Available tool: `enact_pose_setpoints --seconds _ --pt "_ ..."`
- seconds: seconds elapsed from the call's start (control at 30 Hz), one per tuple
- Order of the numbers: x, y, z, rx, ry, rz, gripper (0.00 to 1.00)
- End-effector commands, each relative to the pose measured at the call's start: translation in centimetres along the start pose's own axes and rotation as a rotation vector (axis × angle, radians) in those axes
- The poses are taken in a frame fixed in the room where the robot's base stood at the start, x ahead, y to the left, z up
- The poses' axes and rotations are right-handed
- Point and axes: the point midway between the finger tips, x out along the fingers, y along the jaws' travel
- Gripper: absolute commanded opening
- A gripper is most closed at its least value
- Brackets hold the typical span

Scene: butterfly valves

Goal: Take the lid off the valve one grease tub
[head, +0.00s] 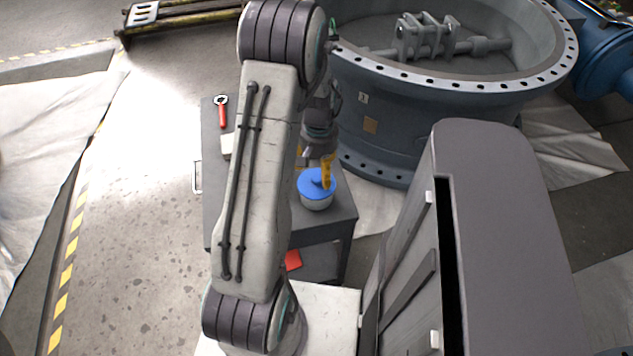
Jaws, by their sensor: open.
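The grease tub (317,203) is a small pale tub near the right edge of the dark cabinet top. Its blue lid (313,187) sits on it and has a raised blue part on top. My gripper (327,180), with yellow fingers, points down at the lid from above. One finger shows at the right of the lid's raised part. The other finger is mostly hidden, so I cannot tell whether the fingers touch the lid.
A red-handled tool (222,112) lies on the cabinet's (338,212) back left, with a pale block (227,146) below it. A large blue valve body (400,125) stands behind. A red item (293,260) lies on a lower shelf. Open floor (150,190) lies left.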

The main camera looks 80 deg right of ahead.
Motion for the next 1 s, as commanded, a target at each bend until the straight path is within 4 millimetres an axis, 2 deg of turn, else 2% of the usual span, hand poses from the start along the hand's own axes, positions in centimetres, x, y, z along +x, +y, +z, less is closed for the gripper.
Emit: enact_pose_setpoints --seconds 0.2,0.33,0.73,1.0 --pt "2.8 0.3 0.1 0.0 -0.003 0.0 0.72" --pt "3.9 0.2 0.1 -0.001 -0.002 0.0 0.72" --pt "4.5 0.2 0.0 -0.001 0.0 0.0 0.72" --pt "4.4 0.2 0.0 -0.001 0.0 0.0 0.48"
